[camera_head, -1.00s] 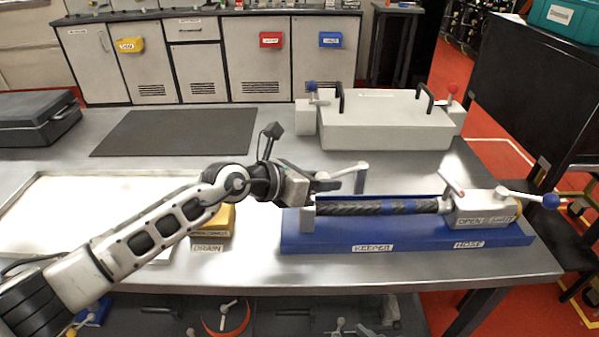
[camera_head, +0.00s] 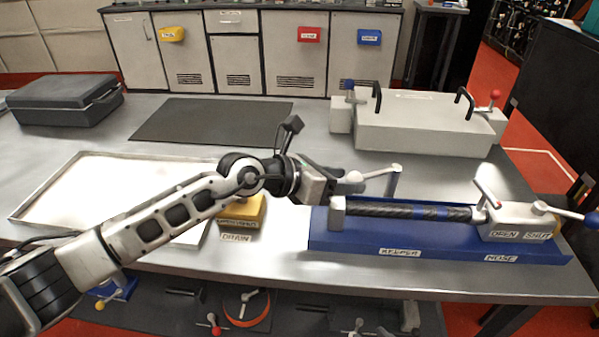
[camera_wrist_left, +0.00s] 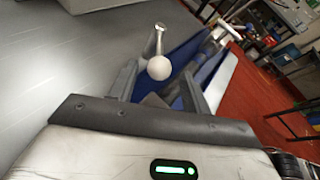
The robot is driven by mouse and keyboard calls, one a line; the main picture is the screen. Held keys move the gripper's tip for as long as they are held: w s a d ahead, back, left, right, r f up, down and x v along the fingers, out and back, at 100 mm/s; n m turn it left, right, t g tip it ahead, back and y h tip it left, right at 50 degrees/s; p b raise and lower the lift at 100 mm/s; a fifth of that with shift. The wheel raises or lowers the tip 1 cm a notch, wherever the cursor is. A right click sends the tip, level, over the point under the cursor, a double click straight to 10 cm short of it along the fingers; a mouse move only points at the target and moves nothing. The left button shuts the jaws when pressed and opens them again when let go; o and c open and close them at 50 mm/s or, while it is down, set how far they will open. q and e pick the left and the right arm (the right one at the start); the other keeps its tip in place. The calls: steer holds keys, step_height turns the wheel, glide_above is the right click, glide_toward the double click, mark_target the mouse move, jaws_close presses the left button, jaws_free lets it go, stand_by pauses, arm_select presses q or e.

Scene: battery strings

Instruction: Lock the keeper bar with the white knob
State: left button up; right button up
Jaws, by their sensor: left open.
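The keeper's lever bar (camera_head: 380,171) runs from an upright grey post near the back edge of the blue tray (camera_head: 360,243) to a white knob (camera_head: 354,176) at its left end. The tray's front carries a KEEPER label (camera_head: 400,252). My left gripper (camera_head: 350,187) is at the knob in the head view. In the left wrist view, the white knob (camera_wrist_left: 159,68) shows between the two open fingers of my left gripper (camera_wrist_left: 160,88), with its bar running away from me. Whether a finger touches the knob I cannot tell. My right gripper is not in view.
A dark braided hose (camera_head: 405,210) lies along the blue tray, up to a grey valve block (camera_head: 515,222) with a blue-knobbed lever. A yellow DRAIN block (camera_head: 243,213) stands under my left arm. A pale lidded box (camera_head: 425,125) stands behind. A dark mat (camera_head: 210,122) lies clear.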

arm_select(q)
steer(key=v, duration=1.2)
steer(key=shift+s+a+b, duration=0.2)
steer(key=shift+a+b, duration=0.05)
steer(key=shift+b, duration=0.15)
steer(key=shift+r, duration=0.1)
